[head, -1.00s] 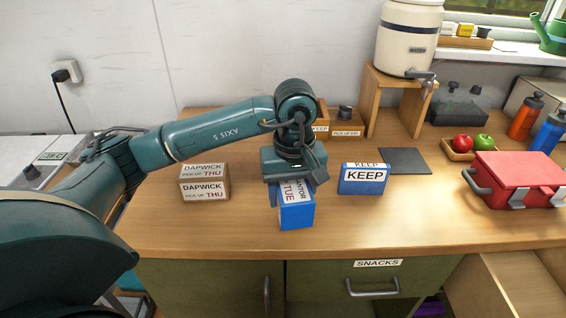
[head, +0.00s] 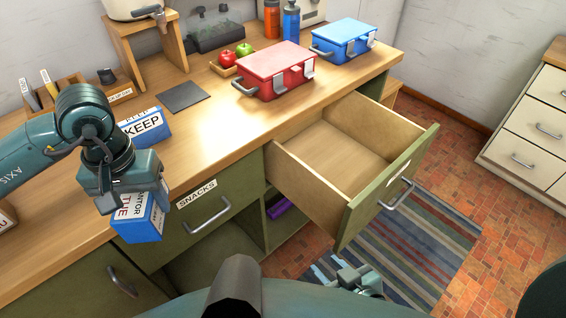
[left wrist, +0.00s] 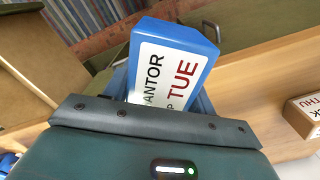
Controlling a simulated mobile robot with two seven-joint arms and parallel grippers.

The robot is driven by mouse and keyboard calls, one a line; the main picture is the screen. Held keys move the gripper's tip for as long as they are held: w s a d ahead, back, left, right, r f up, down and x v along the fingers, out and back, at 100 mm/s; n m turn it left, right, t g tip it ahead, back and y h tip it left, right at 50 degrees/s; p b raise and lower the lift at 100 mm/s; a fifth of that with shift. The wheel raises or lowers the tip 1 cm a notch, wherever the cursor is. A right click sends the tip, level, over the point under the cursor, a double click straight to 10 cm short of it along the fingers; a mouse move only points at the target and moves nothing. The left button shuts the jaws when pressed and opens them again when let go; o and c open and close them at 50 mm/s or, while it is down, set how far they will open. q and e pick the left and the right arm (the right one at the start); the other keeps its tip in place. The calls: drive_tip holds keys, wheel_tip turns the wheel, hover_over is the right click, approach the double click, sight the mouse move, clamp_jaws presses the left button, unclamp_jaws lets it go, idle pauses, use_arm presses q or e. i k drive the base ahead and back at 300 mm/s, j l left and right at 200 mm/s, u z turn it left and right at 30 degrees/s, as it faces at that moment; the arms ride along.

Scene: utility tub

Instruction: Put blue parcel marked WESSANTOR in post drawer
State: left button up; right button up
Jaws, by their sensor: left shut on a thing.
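My left gripper (head: 125,190) is shut on the blue parcel (head: 142,224), whose label shows the endings ANTOR and TUE. In the head view the parcel hangs at the counter's front edge, overlapping the green fronts left of the SNACKS label. The left wrist view shows the parcel (left wrist: 200,38) sticking out beyond the gripper, the start of its name hidden. An open, empty drawer (head: 330,160) juts out right of the SNACKS drawer (head: 205,213). The label on its green front is too slanted to read.
A blue KEEP box (head: 144,128) stands on the counter behind my left gripper. A red case (head: 275,70) and a blue case (head: 343,40) stand further right. A striped rug (head: 430,235) lies below the open drawer. A brown box (left wrist: 304,112) shows in the wrist view.

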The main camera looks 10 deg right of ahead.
sight(345, 182)
drive_tip(key=l+z, duration=0.1)
drive_tip(key=l, duration=0.35)
drive_tip(key=i+l+z, duration=0.1)
drive_tip(key=l, duration=0.35)
drive_tip(key=i+l+z, duration=0.3)
drive_tip(key=i+l, duration=0.45)
drive_tip(key=l, duration=0.15)
